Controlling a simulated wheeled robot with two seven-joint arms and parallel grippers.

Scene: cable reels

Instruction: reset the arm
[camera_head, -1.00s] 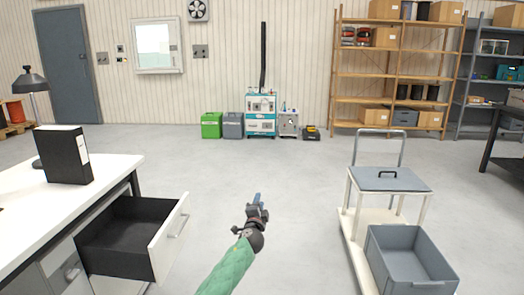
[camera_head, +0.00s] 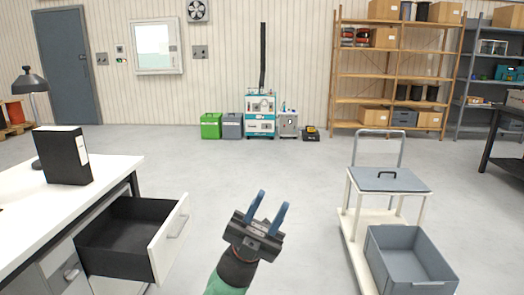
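My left gripper (camera_head: 269,211) shows in the lower middle of the head view, on a green-sleeved arm. Its two blue fingers are spread apart with nothing between them, pointing up and away over the floor. It is in free air, between the open drawer on the left and the trolley on the right, touching neither. My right gripper is not in view.
A white desk (camera_head: 30,205) stands at left with a black binder (camera_head: 62,156) and a lamp (camera_head: 30,82). Its drawer (camera_head: 130,235) is pulled open and looks empty. A trolley (camera_head: 350,240) at right carries a grey crate (camera_head: 405,268). The floor (camera_head: 240,165) between is clear.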

